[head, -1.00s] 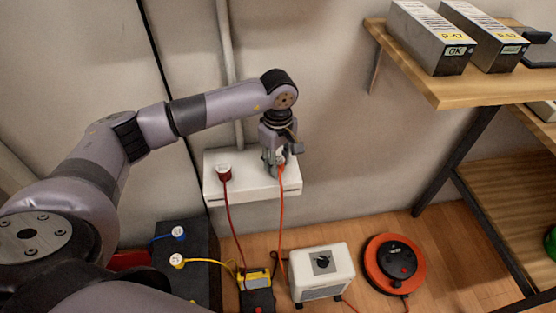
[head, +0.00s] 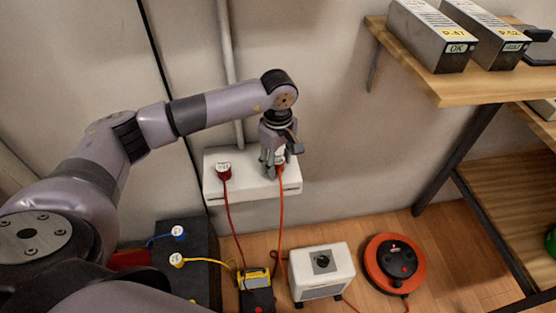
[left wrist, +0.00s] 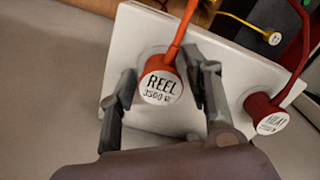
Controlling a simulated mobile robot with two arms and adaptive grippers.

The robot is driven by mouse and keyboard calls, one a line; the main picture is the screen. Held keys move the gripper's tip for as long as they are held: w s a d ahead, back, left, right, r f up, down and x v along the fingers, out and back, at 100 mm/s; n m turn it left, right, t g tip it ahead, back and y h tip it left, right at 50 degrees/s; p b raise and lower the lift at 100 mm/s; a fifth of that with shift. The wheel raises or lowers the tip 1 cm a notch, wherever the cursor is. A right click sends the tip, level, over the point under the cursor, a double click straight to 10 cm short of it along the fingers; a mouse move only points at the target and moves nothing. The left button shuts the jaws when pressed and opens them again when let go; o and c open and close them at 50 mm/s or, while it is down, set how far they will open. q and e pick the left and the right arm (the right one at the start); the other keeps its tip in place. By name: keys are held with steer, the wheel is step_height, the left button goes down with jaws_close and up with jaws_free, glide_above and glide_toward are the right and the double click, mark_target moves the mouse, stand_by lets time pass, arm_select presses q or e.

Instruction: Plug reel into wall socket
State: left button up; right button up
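The orange plug labelled REEL (left wrist: 162,88) sits against the white wall socket box (left wrist: 140,35), apparently in a socket; its contacts are hidden. It also shows in the head view (head: 280,160), with its orange cord hanging down. My left gripper (head: 276,160) is at the box, its fingers on either side of this plug. In the left wrist view the fingers (left wrist: 158,82) stand apart, with a gap on the left of the plug and the right finger close to it. The orange and black cable reel (head: 394,264) lies on the floor. My right gripper is not in view.
A red plug (head: 223,172) is in the box's left part. A white heater-like unit (head: 322,275) and a yellow-black device (head: 256,288) stand on the floor below. Blue and yellow cords with white-ended plugs lie on a dark case (head: 200,245). A wooden shelf (head: 440,85) is at right.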

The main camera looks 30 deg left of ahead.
arm_select(q)
steer(key=shift+o, duration=0.7)
steer(key=shift+r, duration=0.1)
step_height(320, 180, up, 12)
stand_by(0.4)
